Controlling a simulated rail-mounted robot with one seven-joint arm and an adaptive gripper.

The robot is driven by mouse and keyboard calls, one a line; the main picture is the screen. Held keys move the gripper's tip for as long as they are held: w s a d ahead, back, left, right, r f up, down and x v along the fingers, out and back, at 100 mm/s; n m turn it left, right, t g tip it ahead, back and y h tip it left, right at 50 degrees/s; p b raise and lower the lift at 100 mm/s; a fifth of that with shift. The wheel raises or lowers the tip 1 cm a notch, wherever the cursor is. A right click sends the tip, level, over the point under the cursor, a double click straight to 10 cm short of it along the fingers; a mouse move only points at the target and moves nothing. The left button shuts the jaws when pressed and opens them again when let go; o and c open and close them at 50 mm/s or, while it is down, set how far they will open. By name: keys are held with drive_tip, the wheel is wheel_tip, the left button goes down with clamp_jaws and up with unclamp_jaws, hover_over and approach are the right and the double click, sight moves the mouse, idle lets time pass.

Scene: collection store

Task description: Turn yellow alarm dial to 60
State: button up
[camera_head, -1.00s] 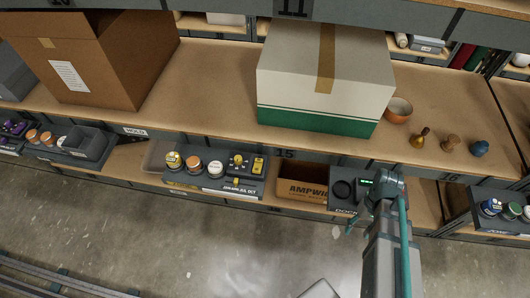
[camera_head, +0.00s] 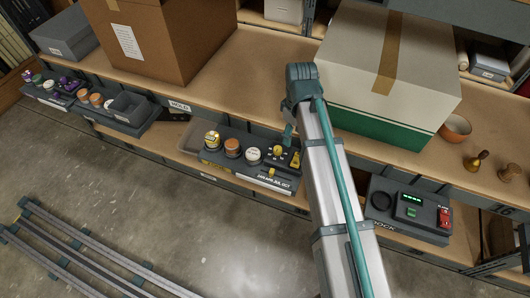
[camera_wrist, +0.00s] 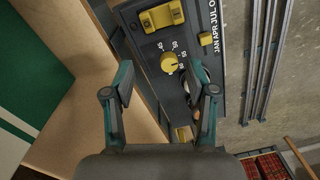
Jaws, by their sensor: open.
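The yellow alarm dial (camera_wrist: 169,62) is a round knob on a dark control panel (camera_wrist: 150,42), with white scale marks and numbers around it. In the wrist view it lies just beyond and between my fingertips, with no contact visible. The number it points to is too small to read surely. My gripper (camera_wrist: 161,82) is open and empty, its two teal fingers apart. In the head view the dial (camera_head: 278,150) shows small on the panel, right of several jars, and my arm hides part of the panel's right side.
A yellow switch block (camera_wrist: 162,15) and a smaller yellow slider (camera_wrist: 206,41) sit near the dial. A white-and-green box (camera_head: 385,75) and brown carton (camera_head: 165,40) stand on the shelf above.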

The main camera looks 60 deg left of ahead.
sight(278, 149)
drive_tip(key=s+a+r+n, duration=0.1)
drive_tip(key=s+a, duration=0.2)
drive_tip(key=a, duration=0.1)
drive_tip(key=f, duration=1)
drive_tip(key=shift+d, duration=0.3)
clamp_jaws()
